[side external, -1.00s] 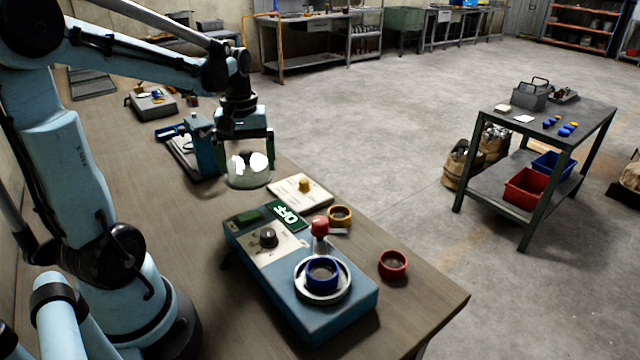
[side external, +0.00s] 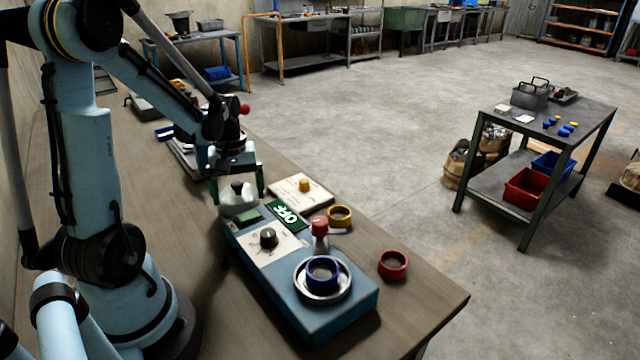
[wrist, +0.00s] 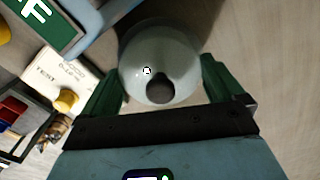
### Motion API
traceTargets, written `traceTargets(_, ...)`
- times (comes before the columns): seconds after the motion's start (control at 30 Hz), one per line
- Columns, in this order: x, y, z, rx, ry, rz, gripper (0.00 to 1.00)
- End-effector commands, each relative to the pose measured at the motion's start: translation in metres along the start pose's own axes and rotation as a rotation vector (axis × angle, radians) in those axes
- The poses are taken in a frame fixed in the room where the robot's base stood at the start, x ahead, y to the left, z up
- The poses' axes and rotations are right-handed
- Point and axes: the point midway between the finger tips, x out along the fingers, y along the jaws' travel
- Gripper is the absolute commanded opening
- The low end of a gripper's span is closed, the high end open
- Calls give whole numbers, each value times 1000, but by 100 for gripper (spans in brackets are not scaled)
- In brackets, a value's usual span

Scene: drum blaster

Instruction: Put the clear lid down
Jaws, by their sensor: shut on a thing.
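The clear lid (wrist: 160,50) is a see-through round cover with a dark knob on top. My gripper (wrist: 158,85) is shut on it, with one green finger on each side in the wrist view. In the side view the lid (side external: 238,205) hangs between the fingers of my gripper (side external: 236,190), at the back left end of the blue machine (side external: 335,305). I cannot tell whether the lid touches the table or the machine.
A card with a yellow knob (side external: 304,186) lies behind the machine. Bare wooden table (side external: 190,285) lies left of the machine.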

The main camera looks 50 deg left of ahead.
Motion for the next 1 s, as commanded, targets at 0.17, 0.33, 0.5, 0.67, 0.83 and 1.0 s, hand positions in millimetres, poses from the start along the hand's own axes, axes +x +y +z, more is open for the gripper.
traceTargets(0.17,17,0,0,0,0,0,61)
traceTargets(0.33,19,0,0,0,0,0,61)
traceTargets(0.5,20,0,0,0,0,0,61)
traceTargets(0.67,22,0,0,0,0,0,100)
traceTargets(0.83,22,0,0,0,0,0,100)
traceTargets(1.0,17,0,0,0,0,0,100)
